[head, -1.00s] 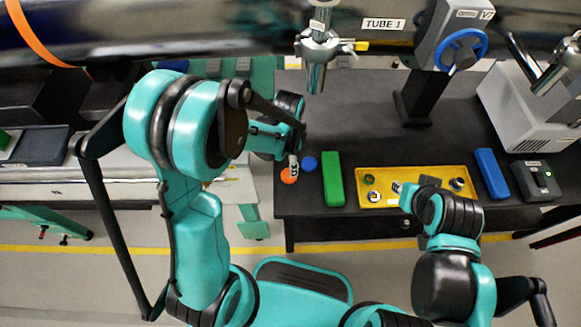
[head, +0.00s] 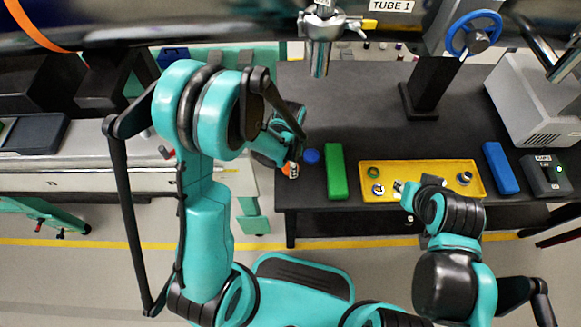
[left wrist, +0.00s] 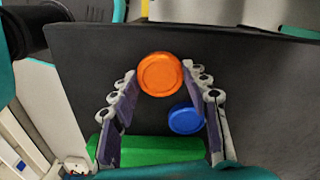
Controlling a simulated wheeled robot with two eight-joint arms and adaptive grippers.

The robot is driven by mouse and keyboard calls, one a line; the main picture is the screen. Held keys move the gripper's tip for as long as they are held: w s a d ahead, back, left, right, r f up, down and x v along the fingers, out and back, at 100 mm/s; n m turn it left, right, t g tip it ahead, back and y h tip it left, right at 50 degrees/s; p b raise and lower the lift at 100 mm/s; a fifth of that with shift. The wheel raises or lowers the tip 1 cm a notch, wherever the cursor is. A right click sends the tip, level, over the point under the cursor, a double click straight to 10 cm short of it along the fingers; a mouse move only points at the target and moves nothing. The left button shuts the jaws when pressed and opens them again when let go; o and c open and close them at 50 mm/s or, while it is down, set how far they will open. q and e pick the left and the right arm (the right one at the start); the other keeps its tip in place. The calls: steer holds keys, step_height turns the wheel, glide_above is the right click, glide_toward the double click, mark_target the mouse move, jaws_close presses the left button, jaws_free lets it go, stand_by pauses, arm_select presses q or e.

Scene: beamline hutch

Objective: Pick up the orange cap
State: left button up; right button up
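The orange cap (left wrist: 160,74) lies near the edge of the dark table, seen between the two fingertips of my left gripper (left wrist: 160,72) in the left wrist view. The left gripper is open, with a gap on both sides of the cap; its height above the table is hard to judge. In the head view the left gripper (head: 291,169) mostly hides the cap. A blue cap (left wrist: 185,119) lies beside the orange one, close to one finger; it also shows in the head view (head: 311,156). My right gripper (head: 399,187) is by the yellow tray; its fingers are too small to read.
A green block (head: 336,172) lies right of the blue cap. The yellow tray (head: 425,178) holds small ring-like parts. A blue block (head: 500,168) and a dark box (head: 545,176) lie further right. A metal nozzle (head: 319,58) hangs above the table. The table's middle is clear.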

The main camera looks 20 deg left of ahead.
arm_select(q)
steer(key=shift+c, duration=0.2)
step_height(320, 180, up, 10)
steer(key=p, duration=0.4)
steer(key=shift+p, duration=0.3)
stand_by(0.5)
